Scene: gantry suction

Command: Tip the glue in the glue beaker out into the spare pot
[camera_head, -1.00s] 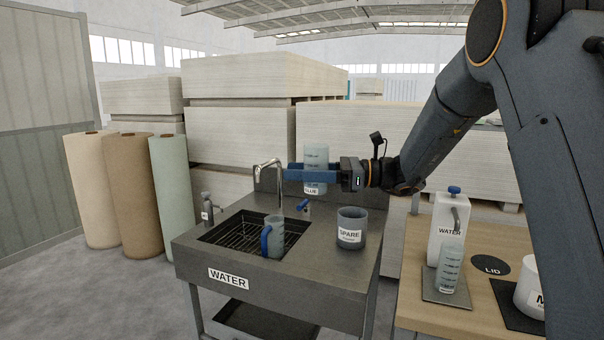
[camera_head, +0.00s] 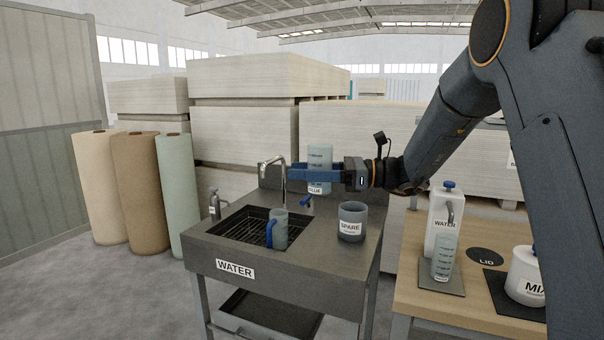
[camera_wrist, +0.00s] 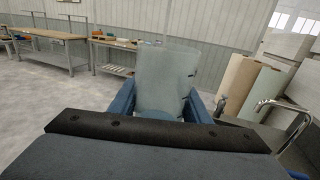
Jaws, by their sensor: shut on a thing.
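My gripper (camera_head: 318,172) is shut on the glue beaker (camera_head: 319,155), a clear beaker with measure marks and a label partly hidden by the blue fingers. It holds the beaker upright above the back of the sink bench. In the wrist view the beaker (camera_wrist: 165,80) stands between the two blue fingers; the level of the glue cannot be made out clearly. The spare pot (camera_head: 352,220), a grey open pot labelled SPARE, stands on the bench top at the right of the sink, below and to the right of the beaker.
The sink (camera_head: 245,226) has a tall tap (camera_head: 282,175) close to the left of my gripper. A blue-handled jug (camera_head: 279,230) stands in the sink. On the wooden table at right are a water dispenser (camera_head: 437,215), a measuring beaker (camera_head: 445,257), a lid mat (camera_head: 486,257) and a mixing pot (camera_head: 524,275).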

